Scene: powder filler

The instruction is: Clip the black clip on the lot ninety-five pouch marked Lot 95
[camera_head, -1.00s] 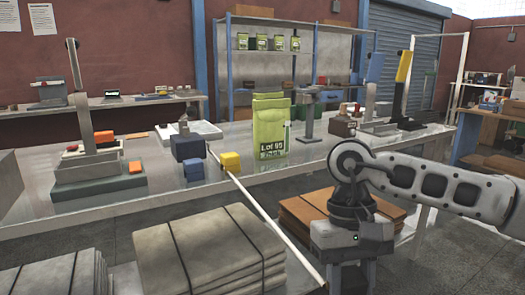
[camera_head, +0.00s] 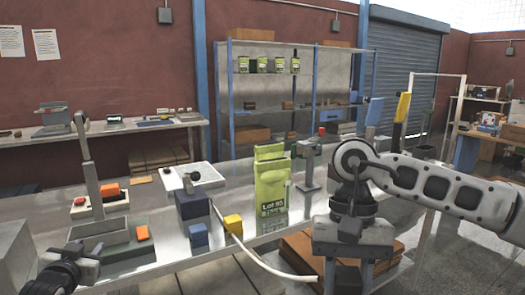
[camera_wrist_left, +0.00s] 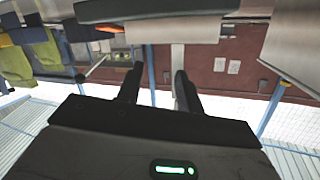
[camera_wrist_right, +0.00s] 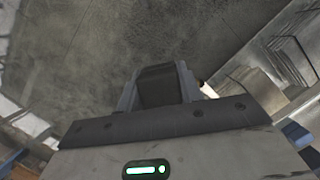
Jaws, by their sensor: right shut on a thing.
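The green pouch marked Lot 95 (camera_head: 271,192) stands upright on the table in the head view. My right gripper (camera_head: 338,272) points down in front of the table, right of and nearer than the pouch; its fingertips are hard to make out there. In the right wrist view its fingers are shut on a dark block (camera_wrist_right: 157,86), which looks like the black clip. My left gripper (camera_head: 82,262) is at the lower left of the head view, apart from the pouch. In the left wrist view its two fingers (camera_wrist_left: 157,88) stand apart with nothing between them.
A dark blue block (camera_head: 192,205), a smaller blue block (camera_head: 198,236) and a yellow block (camera_head: 233,224) sit left of the pouch. A pale curved strip (camera_head: 255,256) runs past the table's front. A grey stand (camera_head: 309,170) is behind the pouch at right.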

